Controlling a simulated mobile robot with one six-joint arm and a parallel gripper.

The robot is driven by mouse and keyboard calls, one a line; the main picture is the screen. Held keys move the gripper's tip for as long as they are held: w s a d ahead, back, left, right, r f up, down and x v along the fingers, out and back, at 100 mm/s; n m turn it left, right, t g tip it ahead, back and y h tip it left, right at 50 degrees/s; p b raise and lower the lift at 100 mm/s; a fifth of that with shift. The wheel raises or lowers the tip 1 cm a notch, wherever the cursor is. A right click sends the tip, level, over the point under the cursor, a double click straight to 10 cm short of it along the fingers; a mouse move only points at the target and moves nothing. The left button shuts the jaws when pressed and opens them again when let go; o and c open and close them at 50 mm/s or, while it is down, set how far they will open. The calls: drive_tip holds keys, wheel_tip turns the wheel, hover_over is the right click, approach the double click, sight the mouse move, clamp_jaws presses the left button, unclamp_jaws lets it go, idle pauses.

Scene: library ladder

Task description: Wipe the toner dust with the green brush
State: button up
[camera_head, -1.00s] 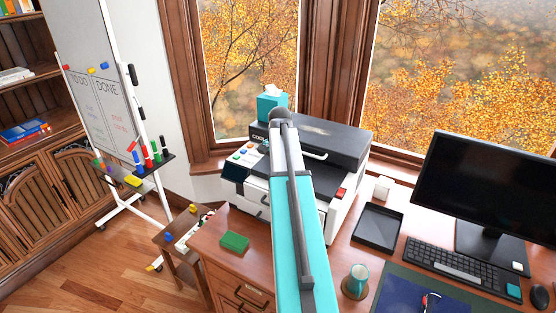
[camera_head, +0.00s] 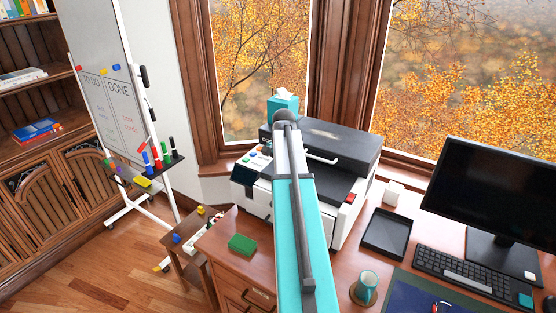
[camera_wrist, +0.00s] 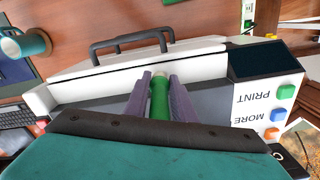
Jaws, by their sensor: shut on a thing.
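My gripper (camera_wrist: 160,80) is shut on the green brush (camera_wrist: 160,99), whose green handle shows between the two grey-purple fingers in the wrist view. The brush's bristle end is not clear there. In the head view my arm hides the gripper and brush. The printer (camera_head: 349,215) stands on the desk by the window, and my arm reaches over it. A grey smudge (camera_head: 322,133), perhaps the toner dust, shows on its dark lid. In the wrist view the printer (camera_wrist: 205,66) lies beyond the fingers; I cannot tell if the brush touches it.
A green block (camera_head: 242,244), a black tray (camera_head: 386,233), a mug (camera_head: 366,287), a keyboard (camera_head: 468,275) and a monitor (camera_head: 490,200) are on the desk. A whiteboard (camera_head: 110,90) stands at left, with open floor before it.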

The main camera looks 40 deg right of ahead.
drive_tip(key=shift+w+a, duration=0.2)
drive_tip(key=shift+w, duration=0.3)
drive_tip(key=shift+w+r+p, duration=0.2)
drive_tip(key=shift+r+p, duration=0.1)
drive_tip(key=shift+p, duration=0.05)
drive_tip(key=shift+w+a+r, duration=0.15)
drive_tip(key=shift+r, duration=0.65)
drive_tip(key=shift+a+r+p, duration=0.1)
drive_tip(key=shift+r+p, duration=0.2)
drive_tip(key=shift+p, duration=0.15)
drive_tip(key=r, duration=0.1)
drive_tip(key=s+r+p, duration=0.1)
drive_tip(key=d+r+p, duration=0.1)
drive_tip(key=r, duration=0.1)
drive_tip(key=shift+s, duration=0.3)
drive_tip(key=shift+w+r+p, duration=0.1)
drive_tip(key=shift+r+p, duration=0.25)
drive_tip(key=shift+p, duration=0.05)
drive_tip(key=shift+w+a+r, duration=0.25)
drive_tip(key=shift+w+a, duration=0.05)
drive_tip(key=shift+w, duration=0.15)
drive_tip(key=shift+s+d, duration=0.1)
drive_tip(key=shift+s, duration=0.1)
